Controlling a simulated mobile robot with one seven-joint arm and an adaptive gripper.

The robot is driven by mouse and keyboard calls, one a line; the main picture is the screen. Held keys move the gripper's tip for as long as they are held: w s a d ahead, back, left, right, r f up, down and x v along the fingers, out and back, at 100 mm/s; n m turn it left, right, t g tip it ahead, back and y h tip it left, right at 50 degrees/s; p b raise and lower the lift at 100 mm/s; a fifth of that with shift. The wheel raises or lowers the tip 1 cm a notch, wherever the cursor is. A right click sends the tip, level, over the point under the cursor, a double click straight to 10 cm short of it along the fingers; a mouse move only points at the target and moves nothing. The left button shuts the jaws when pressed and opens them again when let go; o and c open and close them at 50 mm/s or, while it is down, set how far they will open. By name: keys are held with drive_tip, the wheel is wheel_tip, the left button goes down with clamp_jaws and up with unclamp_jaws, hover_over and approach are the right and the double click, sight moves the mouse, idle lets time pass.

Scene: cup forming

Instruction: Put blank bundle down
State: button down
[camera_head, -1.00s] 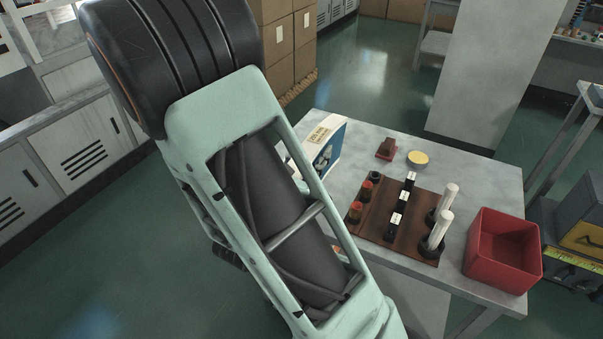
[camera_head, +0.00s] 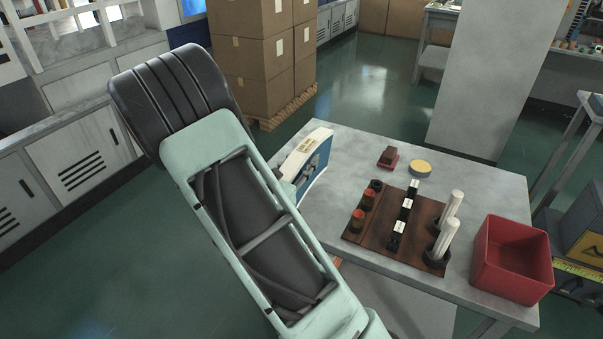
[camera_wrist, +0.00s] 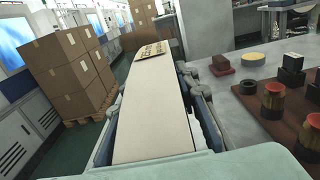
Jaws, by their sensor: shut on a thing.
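The blank bundle (camera_head: 305,152) is a long block with a cream edge, a yellowish label and a blue side face. In the head view it is at the left rear edge of the grey table (camera_head: 470,182), partly hidden by my arm. In the wrist view the bundle (camera_wrist: 155,105) runs away from the camera, its label at the far end. My gripper (camera_wrist: 158,90) is shut on it, a finger on each side. The bundle appears beside the table's left edge; I cannot tell whether it touches the table.
A brown mat (camera_head: 378,243) holds dark cups, rollers and two white rods (camera_head: 443,240). A red bin (camera_head: 512,262) stands at the right. A dark red block (camera_head: 388,158) and a yellow-topped disc (camera_head: 420,168) lie behind. The table's left rear surface is bare. Stacked cartons (camera_head: 262,60) stand behind.

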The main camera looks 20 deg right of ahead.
drive_tip(key=shift+w+f, duration=0.25)
drive_tip(key=shift+w+f+b, duration=0.1)
drive_tip(key=shift+f+b, duration=0.35)
drive_tip(key=shift+f, duration=1.1)
drive_tip(key=shift+f, duration=0.15)
drive_tip(key=c, duration=1.9)
unclamp_jaws()
drive_tip(key=shift+f, duration=0.15)
drive_tip(key=o, duration=0.4)
